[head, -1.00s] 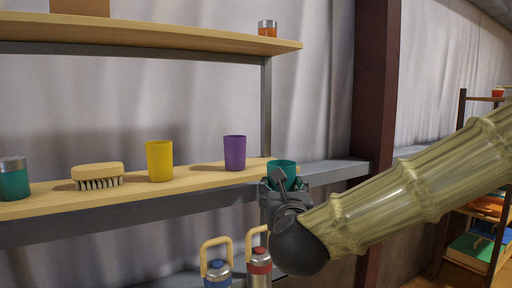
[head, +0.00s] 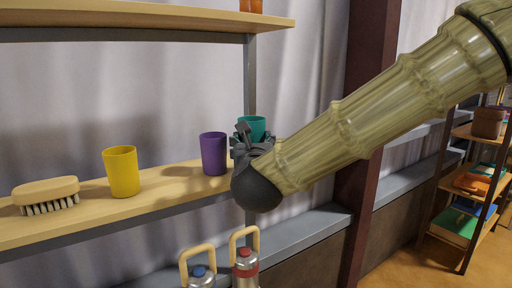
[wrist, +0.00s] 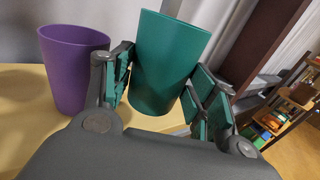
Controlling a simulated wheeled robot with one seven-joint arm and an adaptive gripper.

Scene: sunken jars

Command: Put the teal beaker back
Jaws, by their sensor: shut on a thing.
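The teal beaker (head: 252,127) is in my gripper (head: 247,138) at the right end of the middle wooden shelf (head: 172,186). In the wrist view the teal beaker (wrist: 168,60) sits between the two fingers of my gripper (wrist: 160,95), upright but slightly tilted in the picture. Its base is close to the board; I cannot tell whether it touches. The purple beaker (head: 213,153) stands just to the left, and also shows in the wrist view (wrist: 72,70), apart from the teal one but near my left finger. My gripper hides the beaker's lower part in the head view.
A yellow beaker (head: 121,171) and a wooden brush (head: 46,195) stand farther left on the shelf. An upper shelf (head: 140,14) is overhead, with a grey post (head: 250,75) behind the beaker. Two handled bottles (head: 246,266) stand below. A dark red column (head: 368,110) is to the right.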

